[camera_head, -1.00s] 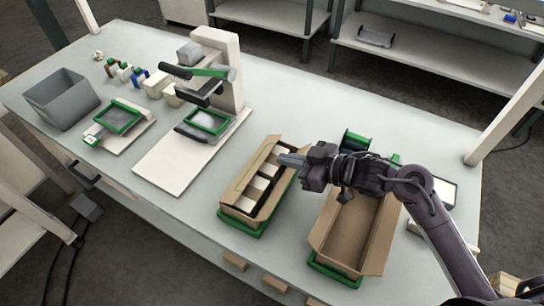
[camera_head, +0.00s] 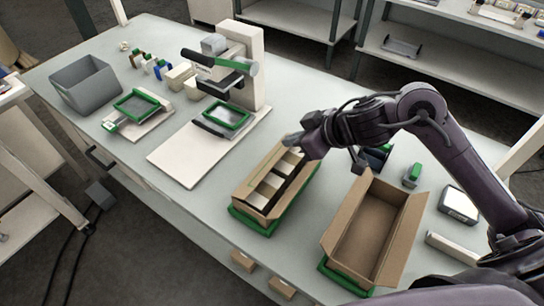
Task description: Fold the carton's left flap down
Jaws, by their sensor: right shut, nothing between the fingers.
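Two open brown cartons stand on green-edged bases on the table. The left carton (camera_head: 246,191) holds several white blocks in a row. The right carton (camera_head: 369,231) looks empty, and its long side flaps stand up and lean outward, the left flap (camera_head: 346,207) among them. My right gripper (camera_head: 293,139) is shut and empty, at the far end of the left carton. Its fingertips overlap that carton's far edge in the picture; I cannot tell whether they touch it. The gripper body hides part of the far right corner. My left gripper is not in view.
A white press-like machine (camera_head: 246,62) and its board (camera_head: 185,160) stand left of the cartons. A grey bin (camera_head: 87,88) is at the far left. A small white-topped device (camera_head: 459,204) lies right of the cartons. The table's front left is clear.

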